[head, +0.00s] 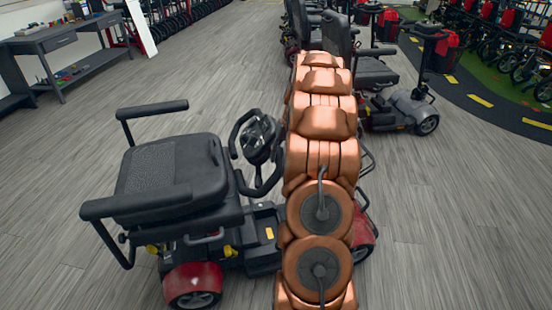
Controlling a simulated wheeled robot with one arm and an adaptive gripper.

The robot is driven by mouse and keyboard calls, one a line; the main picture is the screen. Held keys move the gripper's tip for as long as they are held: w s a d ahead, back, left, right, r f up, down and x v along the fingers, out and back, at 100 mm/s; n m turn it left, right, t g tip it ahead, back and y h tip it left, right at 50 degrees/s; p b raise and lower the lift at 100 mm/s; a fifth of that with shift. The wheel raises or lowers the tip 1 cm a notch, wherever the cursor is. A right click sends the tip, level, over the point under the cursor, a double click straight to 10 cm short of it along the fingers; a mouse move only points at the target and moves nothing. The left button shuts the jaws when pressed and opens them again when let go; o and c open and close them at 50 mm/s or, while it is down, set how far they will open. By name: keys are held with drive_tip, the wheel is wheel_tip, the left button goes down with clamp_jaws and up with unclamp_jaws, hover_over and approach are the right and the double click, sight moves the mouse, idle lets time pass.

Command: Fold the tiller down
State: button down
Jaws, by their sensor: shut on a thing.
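A red and black mobility scooter (195,278) stands in front of me in the head view, its black seat (165,175) on the left. Its tiller (258,138), with a dark control head and black loop handles, stands raised and leans toward the seat. The tiller's lower column and much of the scooter's front are hidden behind my copper-coloured arm. My arm reaches up through the middle of the picture, directly right of the tiller head. My gripper is not in view, so I cannot see what it touches.
Other scooters (405,105) stand in a row behind, at the upper right. A dark workbench (70,35) stands at the upper left. Several more wheeled vehicles line the right edge beyond a dark strip with yellow marks (480,100). The grey plank floor is clear left and right.

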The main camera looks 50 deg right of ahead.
drive_tip(key=c, duration=0.8)
unclamp_jaws()
drive_tip(key=v, duration=1.2)
